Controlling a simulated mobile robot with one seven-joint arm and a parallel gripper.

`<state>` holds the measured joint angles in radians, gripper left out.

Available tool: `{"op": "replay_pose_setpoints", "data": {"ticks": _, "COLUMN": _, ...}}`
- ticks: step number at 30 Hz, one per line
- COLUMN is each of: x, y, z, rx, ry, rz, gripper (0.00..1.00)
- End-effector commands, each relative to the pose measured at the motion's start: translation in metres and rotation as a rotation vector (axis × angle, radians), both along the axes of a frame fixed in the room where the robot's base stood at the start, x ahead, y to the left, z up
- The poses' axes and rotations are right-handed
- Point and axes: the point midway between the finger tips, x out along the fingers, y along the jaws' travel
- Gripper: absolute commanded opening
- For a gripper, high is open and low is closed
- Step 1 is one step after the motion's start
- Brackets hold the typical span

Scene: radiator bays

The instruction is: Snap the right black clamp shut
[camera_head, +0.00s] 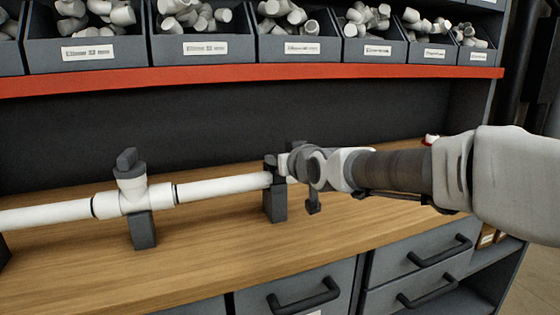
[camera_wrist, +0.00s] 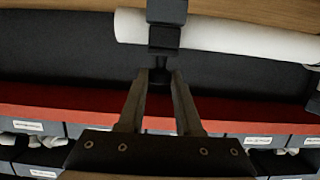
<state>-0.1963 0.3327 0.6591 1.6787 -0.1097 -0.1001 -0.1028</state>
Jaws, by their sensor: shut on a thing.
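The right black clamp (camera_head: 275,206) stands on the wooden bench at the right end of the white pipe (camera_head: 225,187). In the wrist view the clamp (camera_wrist: 165,36) crosses the white pipe (camera_wrist: 240,40), with a narrow dark part reaching down from it between my fingertips. My gripper (camera_wrist: 160,77) is shut on that dark part of the clamp. In the head view my gripper (camera_head: 287,162) is at the clamp's top, coming from the right, and partly hides it. I cannot tell whether the clamp is fully closed over the pipe.
Bins of white fittings (camera_head: 205,50) line a shelf with a red edge (camera_head: 230,76) behind. Drawers (camera_head: 300,290) are below. The wooden bench (camera_head: 200,262) is clear in front.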

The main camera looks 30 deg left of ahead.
Motion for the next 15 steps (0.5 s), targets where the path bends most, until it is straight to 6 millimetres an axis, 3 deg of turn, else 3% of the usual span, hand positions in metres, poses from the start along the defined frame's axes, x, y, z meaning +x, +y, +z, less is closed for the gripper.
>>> {"op": "replay_pose_setpoints", "data": {"ticks": 15, "x": 0.007, "y": 0.0001, "z": -0.001, "rx": 0.018, "ry": -0.015, "rz": 0.001, "gripper": 0.0}}
